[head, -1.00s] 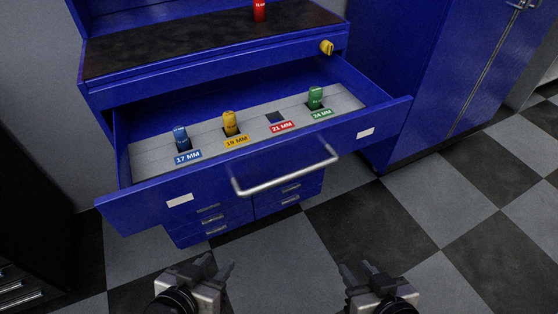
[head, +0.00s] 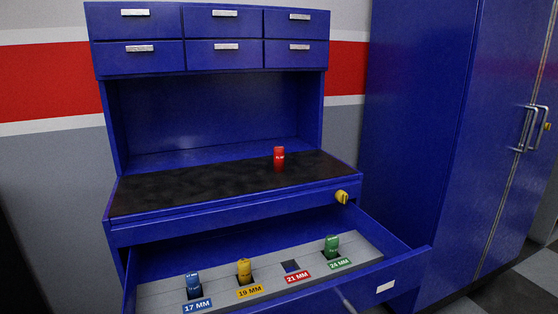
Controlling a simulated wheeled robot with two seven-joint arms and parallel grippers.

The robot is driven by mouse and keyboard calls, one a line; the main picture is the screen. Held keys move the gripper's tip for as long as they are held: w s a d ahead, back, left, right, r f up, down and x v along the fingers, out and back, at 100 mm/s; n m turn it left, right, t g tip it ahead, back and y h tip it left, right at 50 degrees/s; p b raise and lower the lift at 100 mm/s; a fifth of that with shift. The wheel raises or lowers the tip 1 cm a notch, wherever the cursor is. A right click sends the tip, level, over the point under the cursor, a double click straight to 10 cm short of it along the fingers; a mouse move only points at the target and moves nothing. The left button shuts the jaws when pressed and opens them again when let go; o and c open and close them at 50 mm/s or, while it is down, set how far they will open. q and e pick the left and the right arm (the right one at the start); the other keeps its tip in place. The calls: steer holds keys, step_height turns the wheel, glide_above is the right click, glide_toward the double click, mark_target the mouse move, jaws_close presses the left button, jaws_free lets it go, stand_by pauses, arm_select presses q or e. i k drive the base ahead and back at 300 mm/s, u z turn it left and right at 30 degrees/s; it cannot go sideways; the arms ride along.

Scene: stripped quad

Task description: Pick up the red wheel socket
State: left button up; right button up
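The red wheel socket (head: 279,158) stands upright on the black worktop (head: 190,186) of the blue workbench, right of the middle. Below it the drawer (head: 370,284) is pulled open. In its grey insert, blue (head: 193,285), yellow (head: 244,272) and green (head: 332,246) sockets stand in slots labelled 17 MM, 19 MM and 24 MM. The slot labelled 21 MM (head: 291,266), with a red label, is empty. Neither of my grippers shows in the head view now.
A yellow knob-like object (head: 342,197) sits at the right end of the bench's front edge. Small drawers (head: 224,30) hang above the worktop. A tall blue cabinet (head: 430,120) stands on the right. The worktop around the red socket is clear.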

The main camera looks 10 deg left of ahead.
mark_target(278, 151)
steer(key=z, duration=1.75)
steer(key=i, duration=1.45)
steer(key=u, duration=3.55)
